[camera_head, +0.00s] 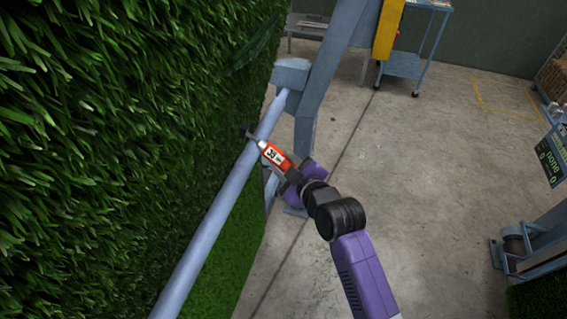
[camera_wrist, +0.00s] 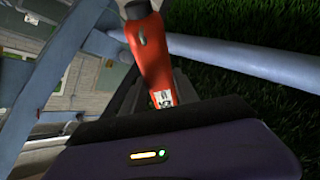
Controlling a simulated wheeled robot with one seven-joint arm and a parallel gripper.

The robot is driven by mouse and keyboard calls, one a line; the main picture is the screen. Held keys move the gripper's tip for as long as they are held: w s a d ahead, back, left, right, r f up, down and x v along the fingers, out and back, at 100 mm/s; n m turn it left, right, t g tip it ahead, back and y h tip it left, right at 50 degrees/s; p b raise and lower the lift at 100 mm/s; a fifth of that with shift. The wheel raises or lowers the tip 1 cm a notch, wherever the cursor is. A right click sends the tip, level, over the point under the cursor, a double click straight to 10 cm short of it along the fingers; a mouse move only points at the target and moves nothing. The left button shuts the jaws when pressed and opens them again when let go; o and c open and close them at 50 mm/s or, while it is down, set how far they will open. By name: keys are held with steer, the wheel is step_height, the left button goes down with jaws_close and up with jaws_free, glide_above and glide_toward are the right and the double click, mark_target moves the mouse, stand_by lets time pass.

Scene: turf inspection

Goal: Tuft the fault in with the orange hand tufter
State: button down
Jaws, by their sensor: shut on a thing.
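The orange hand tufter (camera_head: 274,154) is in my gripper (camera_head: 286,174), which is shut on its body. Its thin metal tip points up and left, toward the turf (camera_head: 110,130), with a small dark piece (camera_head: 246,131) at its end near the turf face. I cannot tell whether the tip touches the turf. The fault in the turf cannot be made out in either view.
A pale blue-grey rail (camera_head: 215,215) runs along the turf, close to the tufter. A grey frame post (camera_head: 325,75) stands behind it. A blue cart (camera_head: 402,66) stands at the back. The concrete floor (camera_head: 420,180) on the right is mostly clear. A display (camera_head: 552,155) is at the right edge.

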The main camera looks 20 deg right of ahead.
steer(key=shift+r+p, duration=0.45)
steer(key=shift+r, duration=0.4)
steer(key=shift+w+a+f+b, duration=0.15)
steer(key=shift+a+f+b, duration=0.05)
steer(key=shift+f+b, duration=0.65)
steer(key=shift+w+a+f+b, duration=0.1)
steer(key=shift+a+f+b, duration=0.1)
steer(key=shift+f+b, duration=0.65)
steer(key=shift+f, duration=0.1)
steer(key=shift+d, duration=0.1)
steer(key=s+d+f+b, duration=0.2)
steer(key=s+d, duration=0.2)
steer(key=d, duration=0.2)
steer(key=shift+s+d, duration=0.15)
steer(key=shift+s, duration=0.15)
